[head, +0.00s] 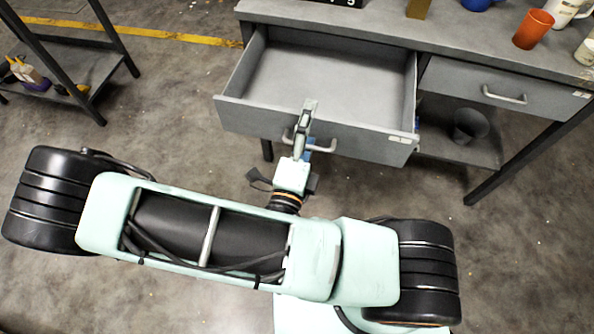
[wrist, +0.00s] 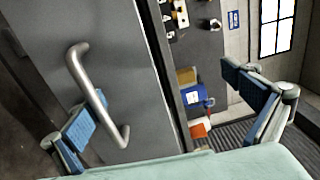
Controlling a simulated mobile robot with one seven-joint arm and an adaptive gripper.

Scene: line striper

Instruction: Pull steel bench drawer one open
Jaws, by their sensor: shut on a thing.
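The left bench drawer (head: 330,80) is pulled well out of the grey steel bench (head: 450,40), and its empty inside shows. Its bar handle (head: 322,147) is on the drawer front (head: 365,143). My gripper (head: 306,127) is at this handle, shut on it, with one finger reaching above the front's top edge. In the wrist view, the handle (wrist: 98,95) lies by the left finger, and the fingers of my gripper (wrist: 165,112) look far apart. The exact contact is unclear. A small tag on the front is unreadable.
A second drawer (head: 505,95) to the right is shut. An orange cup (head: 533,30) and other items stand on the bench top. A dark bin (head: 470,125) is on the lower shelf. A rack (head: 75,70) stands at left. The floor left of the drawer is clear.

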